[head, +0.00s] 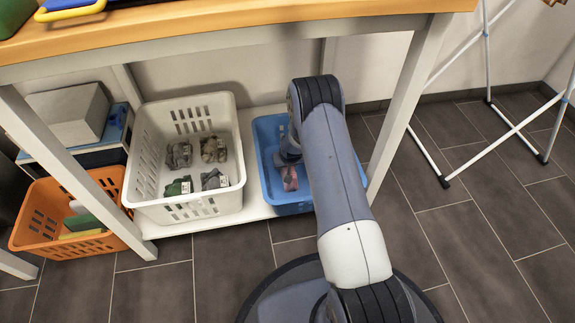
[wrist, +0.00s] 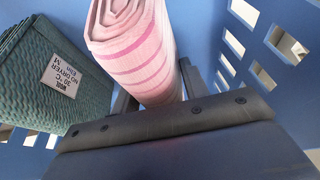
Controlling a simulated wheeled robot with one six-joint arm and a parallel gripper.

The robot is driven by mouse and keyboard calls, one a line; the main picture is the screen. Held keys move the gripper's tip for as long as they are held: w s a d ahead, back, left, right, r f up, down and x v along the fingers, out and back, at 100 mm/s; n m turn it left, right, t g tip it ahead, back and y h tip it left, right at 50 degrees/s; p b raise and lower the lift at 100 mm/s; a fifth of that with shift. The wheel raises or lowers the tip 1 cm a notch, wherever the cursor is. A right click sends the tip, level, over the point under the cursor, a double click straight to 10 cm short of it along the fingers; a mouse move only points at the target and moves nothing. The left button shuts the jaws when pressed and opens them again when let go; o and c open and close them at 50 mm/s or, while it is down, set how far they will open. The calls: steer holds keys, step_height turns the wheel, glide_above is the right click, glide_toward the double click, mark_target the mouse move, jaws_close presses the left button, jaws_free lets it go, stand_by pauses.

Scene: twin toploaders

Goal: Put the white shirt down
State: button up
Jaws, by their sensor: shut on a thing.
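My gripper (wrist: 157,88) is inside the blue basket (head: 263,170), shut on a rolled pale pink cloth (wrist: 132,45) with darker pink stripes. The roll stands up between the two fingers in the wrist view. In the head view a small pinkish bundle (head: 290,179) shows beside the arm's end in the basket; the fingertips are hidden there. A teal folded knit (wrist: 62,75) with a white care label is left of the roll. I see no plainly white shirt; the held cloth is pink and striped. Whether the roll touches the basket floor cannot be told.
A white basket (head: 146,175) with several grey and green folded, tagged items stands left of the blue one on a low shelf. An orange crate (head: 40,215) is further left. The wooden tabletop (head: 220,32) overhangs, and table legs (head: 405,100) flank the shelf.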

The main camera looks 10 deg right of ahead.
steer(key=o, duration=1.2)
steer(key=shift+f, duration=0.1)
steer(key=p+v, duration=0.4)
steer(key=v, duration=0.8)
steer(key=shift+p, duration=0.4)
